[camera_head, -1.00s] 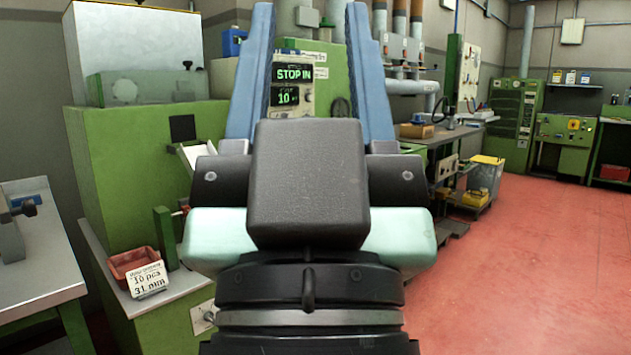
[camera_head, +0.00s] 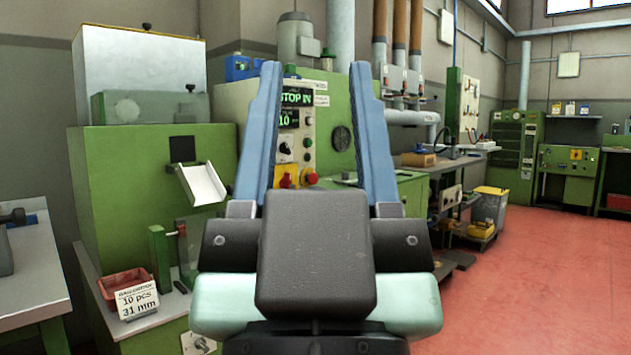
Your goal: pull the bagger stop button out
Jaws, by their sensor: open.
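A control panel (camera_head: 302,157) on the green machine shows between my gripper's fingers. Its upper display (camera_head: 296,97) reads "STOP IN", and a smaller readout below it shows 10. A round red button (camera_head: 309,177) sits low on the panel, beside a yellow plate (camera_head: 286,171) with some red on it. Whether the button is pushed in cannot be made out at this size. My gripper (camera_head: 316,72) is open and empty, its two blue fingers pointing forward and up. It is in front of the panel, apart from it; its left finger and body hide part of the machine.
A green machine with a white chute (camera_head: 202,183) stands left. Below it are a red tray (camera_head: 126,283) and a card (camera_head: 137,301) reading 10 pcs, 31 mm. A grey bench (camera_head: 30,275) is far left. Open red floor (camera_head: 540,285) lies to the right.

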